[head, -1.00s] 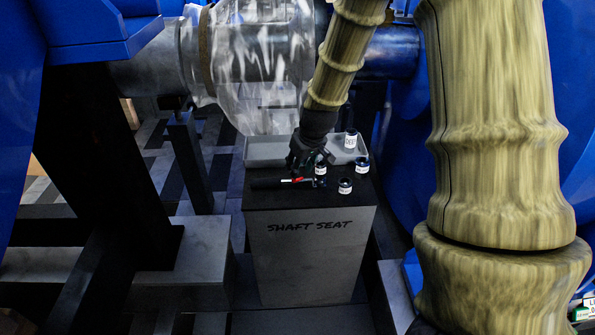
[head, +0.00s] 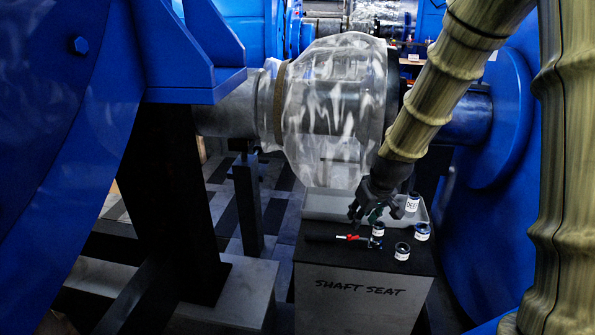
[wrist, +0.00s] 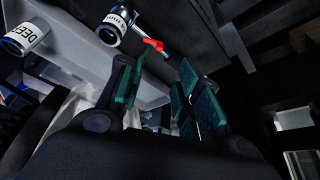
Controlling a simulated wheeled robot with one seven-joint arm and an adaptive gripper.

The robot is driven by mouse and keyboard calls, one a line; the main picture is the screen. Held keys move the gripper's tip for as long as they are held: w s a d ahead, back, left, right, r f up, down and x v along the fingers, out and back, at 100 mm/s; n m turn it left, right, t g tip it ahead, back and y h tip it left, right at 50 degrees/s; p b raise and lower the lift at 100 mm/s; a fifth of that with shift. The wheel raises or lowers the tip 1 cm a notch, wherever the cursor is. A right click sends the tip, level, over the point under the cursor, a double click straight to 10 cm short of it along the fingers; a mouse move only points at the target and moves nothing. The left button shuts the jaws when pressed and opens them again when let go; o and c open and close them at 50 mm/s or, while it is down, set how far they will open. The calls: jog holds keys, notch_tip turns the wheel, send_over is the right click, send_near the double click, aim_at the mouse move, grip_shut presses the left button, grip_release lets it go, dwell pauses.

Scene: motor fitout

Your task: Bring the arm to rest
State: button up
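Contact between gripper and jar cannot be told from the head view.
A plastic-wrapped shaft part (head: 340,110) is close behind my arm, between large blue housings (head: 80,130).

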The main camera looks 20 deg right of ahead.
jog(key=s+a+f+g+p, duration=0.1)
jog(key=s+a+f, duration=0.25)
jog(key=f, duration=0.35)
jog(key=s+a+f+g+p, duration=0.1)
jog(key=s+a+f, duration=0.25)
jog(key=f, duration=0.25)
jog(key=s+a+f+p, duration=0.2)
jog(key=s+a+f, duration=0.1)
jog(key=s+f, duration=0.3)
jog(key=s+a+f+g+p, duration=0.1)
jog(key=s+a+f, duration=0.4)
jog(key=s, duration=0.4)
jog(key=s+a+f+g+p, duration=0.1)
jog(key=s+a+f, duration=0.3)
jog(key=s, duration=0.6)
notch_tip(320, 180, down, 3)
jog(key=shift+s+a+r, duration=0.15)
jog(key=shift+s+a, duration=0.15)
jog(key=shift+a, duration=0.1)
